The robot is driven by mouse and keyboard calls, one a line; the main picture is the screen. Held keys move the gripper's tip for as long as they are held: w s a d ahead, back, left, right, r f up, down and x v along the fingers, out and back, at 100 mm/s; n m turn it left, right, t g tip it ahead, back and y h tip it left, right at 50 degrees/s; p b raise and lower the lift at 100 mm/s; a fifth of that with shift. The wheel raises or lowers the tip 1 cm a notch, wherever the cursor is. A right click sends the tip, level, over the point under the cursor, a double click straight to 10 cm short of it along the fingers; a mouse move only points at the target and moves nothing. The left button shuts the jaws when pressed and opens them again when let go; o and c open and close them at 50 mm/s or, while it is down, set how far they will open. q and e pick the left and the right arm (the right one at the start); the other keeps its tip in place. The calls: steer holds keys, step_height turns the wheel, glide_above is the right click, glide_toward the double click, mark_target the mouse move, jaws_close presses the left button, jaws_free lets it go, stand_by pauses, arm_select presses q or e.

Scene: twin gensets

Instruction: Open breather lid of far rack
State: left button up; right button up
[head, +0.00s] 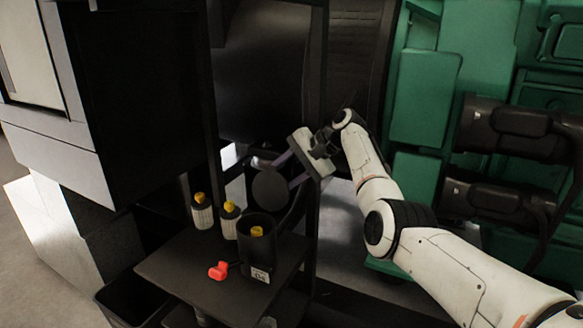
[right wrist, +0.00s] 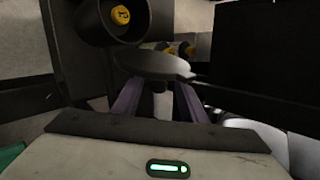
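A dark round disc, apparently the breather lid (head: 270,190), shows nearly face-on in the head view, beside and above a dark cylindrical cup (head: 262,258). In the right wrist view the lid (right wrist: 152,66) lies across the fingertips, seen at a shallow angle. My right gripper (head: 281,172) reaches in from the right with its purplish fingers apart at the lid. In the right wrist view the gripper (right wrist: 156,88) has a wide gap between its fingers; the lid hides the tips, so contact cannot be told. The lid's hinge is not clear. My left gripper is out of view.
Two yellow-capped bottles (head: 203,212) stand left of the cup on a dark shelf (head: 185,275). A yellow cap shows inside the cup. A red piece (head: 218,270) lies in front. A dark post (head: 316,120) stands close to my right gripper; green machinery (head: 425,95) is at right.

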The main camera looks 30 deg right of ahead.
steer(key=v, duration=0.6)
steer(key=shift+f, duration=0.15)
